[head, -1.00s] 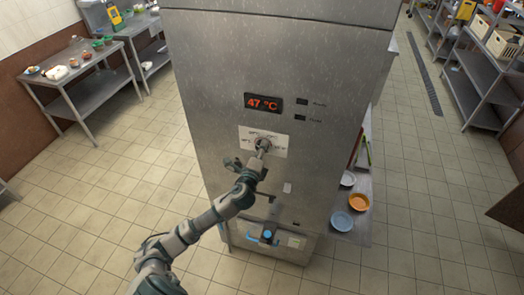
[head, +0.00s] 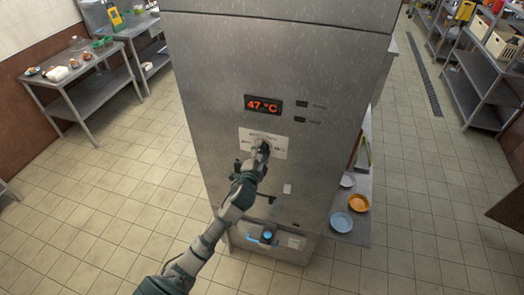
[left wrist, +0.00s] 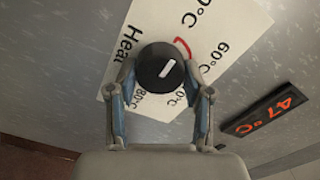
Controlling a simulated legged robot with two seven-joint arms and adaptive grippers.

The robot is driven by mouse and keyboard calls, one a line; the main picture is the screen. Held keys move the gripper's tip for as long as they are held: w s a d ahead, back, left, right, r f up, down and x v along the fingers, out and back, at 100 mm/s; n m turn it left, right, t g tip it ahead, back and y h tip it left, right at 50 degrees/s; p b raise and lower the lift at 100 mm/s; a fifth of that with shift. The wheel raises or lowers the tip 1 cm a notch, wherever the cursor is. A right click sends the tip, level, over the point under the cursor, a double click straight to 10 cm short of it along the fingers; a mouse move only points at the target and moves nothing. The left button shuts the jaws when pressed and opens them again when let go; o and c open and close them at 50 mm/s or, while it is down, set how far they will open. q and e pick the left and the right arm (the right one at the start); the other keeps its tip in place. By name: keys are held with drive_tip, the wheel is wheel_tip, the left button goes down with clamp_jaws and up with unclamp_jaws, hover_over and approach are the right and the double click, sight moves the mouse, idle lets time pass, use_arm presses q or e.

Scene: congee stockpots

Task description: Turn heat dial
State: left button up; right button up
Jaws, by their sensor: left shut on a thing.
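The heat dial (left wrist: 160,68) is a round black knob with a white pointer line, on a white label plate printed with "Heat" and temperatures. In the head view the label plate (head: 276,150) is on the front of a steel cabinet, below a display (head: 262,105) reading 47 °C. The display also shows in the left wrist view (left wrist: 267,110). My left gripper (left wrist: 160,85) is shut on the dial, one finger on each side. In the head view my left gripper (head: 262,152) covers most of the dial. My right gripper is not in view.
The steel cabinet (head: 330,70) fills the middle of the head view. A blue handle or valve (head: 266,236) is low on it. A side shelf with a blue plate (head: 341,222) and an orange plate (head: 358,202) stands at its right. Tiled floor (head: 110,215) is clear at left.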

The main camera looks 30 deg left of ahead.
use_arm(q)
drive_tip(key=shift+f+n, duration=0.3)
drive_tip(key=shift+f, duration=0.05)
drive_tip(key=o, duration=1.2)
drive_tip(key=shift+c, duration=0.2)
drive_tip(key=shift+a, duration=0.1)
drive_tip(key=shift+r, duration=0.1)
drive_tip(key=v, duration=1.1)
drive_tip(key=shift+s, duration=0.4)
